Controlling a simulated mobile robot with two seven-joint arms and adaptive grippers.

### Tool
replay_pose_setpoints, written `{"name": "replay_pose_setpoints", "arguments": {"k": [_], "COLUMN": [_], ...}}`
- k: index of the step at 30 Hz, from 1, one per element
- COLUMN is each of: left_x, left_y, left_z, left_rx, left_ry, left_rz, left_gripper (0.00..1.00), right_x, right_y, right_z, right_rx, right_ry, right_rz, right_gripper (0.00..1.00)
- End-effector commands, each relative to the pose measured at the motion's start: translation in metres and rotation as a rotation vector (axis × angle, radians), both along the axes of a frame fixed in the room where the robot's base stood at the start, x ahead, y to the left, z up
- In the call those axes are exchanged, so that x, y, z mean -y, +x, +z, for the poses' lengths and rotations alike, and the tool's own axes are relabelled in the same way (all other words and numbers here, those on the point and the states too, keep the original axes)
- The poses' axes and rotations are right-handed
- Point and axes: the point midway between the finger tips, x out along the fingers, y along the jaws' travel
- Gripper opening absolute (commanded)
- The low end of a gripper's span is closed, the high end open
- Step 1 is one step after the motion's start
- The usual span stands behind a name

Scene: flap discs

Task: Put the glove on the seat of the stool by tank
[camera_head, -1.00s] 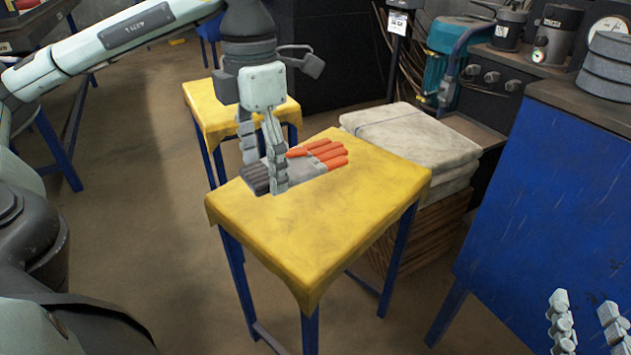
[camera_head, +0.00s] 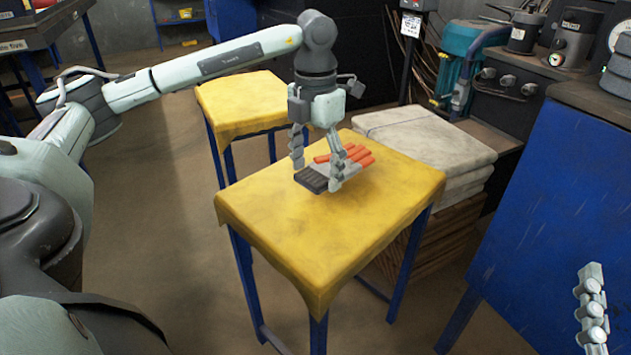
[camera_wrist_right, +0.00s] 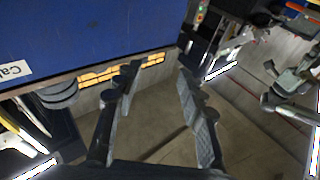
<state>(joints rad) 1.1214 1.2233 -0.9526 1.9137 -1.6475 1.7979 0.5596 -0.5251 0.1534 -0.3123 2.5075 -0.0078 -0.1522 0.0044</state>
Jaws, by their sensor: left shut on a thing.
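The glove (camera_head: 322,172) is grey with a dark cuff and several orange fingers. It is at the seat of the front yellow-topped stool (camera_head: 290,235), cuff to the left and orange fingers to the right. My left gripper (camera_head: 317,178) points down from above and is shut on the glove near the cuff. I cannot tell whether the glove rests on the seat or is slightly above it. My right gripper (camera_wrist_right: 160,85) is open and empty in the right wrist view; one finger also shows at the head view's lower right.
A second yellow-topped stool (camera_head: 240,100) stands behind left. A pile of folded pale sheets (camera_head: 425,135) stands behind the front stool at the right. A blue-sided bench (camera_head: 545,200) is on the right, and a teal motor or pump (camera_head: 462,55) stands at the back.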

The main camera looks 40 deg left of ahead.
Motion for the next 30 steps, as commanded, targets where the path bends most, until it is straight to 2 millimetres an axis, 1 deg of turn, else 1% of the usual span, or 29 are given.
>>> {"name": "replay_pose_setpoints", "arguments": {"k": [1,3,6,14,18,19,21,24,30], "left_x": [-0.001,-0.001,-0.001,0.000,0.000,0.000,0.000,0.000,0.000], "left_y": [-0.001,-0.001,-0.001,-0.001,-0.001,-0.001,-0.001,-0.001,-0.001], "left_z": [-0.011,-0.021,-0.030,-0.031,-0.034,-0.034,-0.033,-0.033,-0.033], "left_rx": [-0.004,-0.002,-0.002,-0.001,-0.001,-0.001,-0.001,-0.001,-0.001], "left_ry": [0.001,0.001,0.001,0.000,0.000,0.000,0.000,0.000,0.000], "left_rz": [0.001,0.001,0.001,0.000,0.000,0.000,0.000,0.000,0.000], "left_gripper": [0.43,0.43,0.43,0.43,0.43,0.71,0.80,0.91,0.91], "right_x": [-0.002,-0.003,-0.005,-0.005,-0.004,-0.004,-0.004,-0.004,-0.004], "right_y": [-0.002,-0.006,-0.009,-0.009,-0.010,-0.010,-0.010,-0.010,-0.010], "right_z": [0.006,0.013,0.021,0.023,0.025,0.027,0.027,0.027,0.027], "right_rx": [0.030,0.065,0.097,0.104,0.127,0.133,0.132,0.131,0.130], "right_ry": [0.017,0.035,0.053,0.057,0.064,0.066,0.066,0.065,0.065], "right_rz": [0.005,0.010,0.015,0.016,0.015,0.014,0.014,0.014,0.014], "right_gripper": [0.40,0.40,0.40,0.40,0.40,0.40,0.40,0.40,0.40]}}
